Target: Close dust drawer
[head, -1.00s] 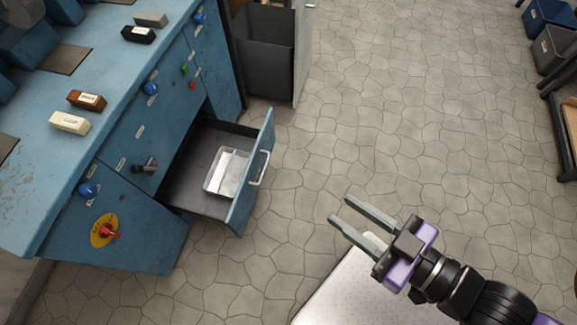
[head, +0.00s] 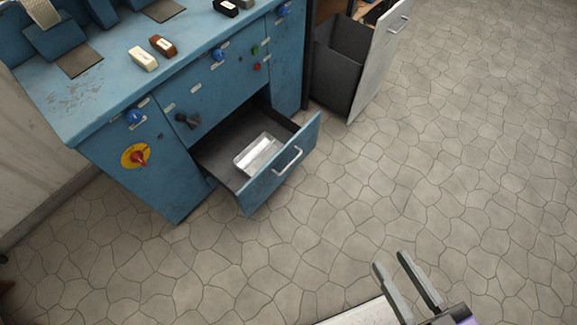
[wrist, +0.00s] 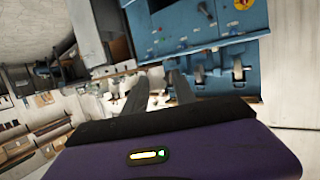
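The dust drawer (head: 283,180) is pulled well out of the blue machine cabinet (head: 160,120), below its control panel. It has a blue front with a silver bar handle (head: 288,161). A shallow white-grey tray (head: 257,154) sits inside it. My gripper (head: 392,266) is at the bottom right of the head view, its two grey fingers apart with nothing between them. It is well away from the drawer, with floor between. The fingers also show in the wrist view (wrist: 160,84), pointing toward the blue cabinet.
A dark bin (head: 338,66) with a light panel door (head: 378,62) stands open right of the cabinet. Brown and cream blocks (head: 143,58) lie on the cabinet top. A red rotary switch (head: 137,158) is on its front. The stone floor (head: 430,170) to the right is clear.

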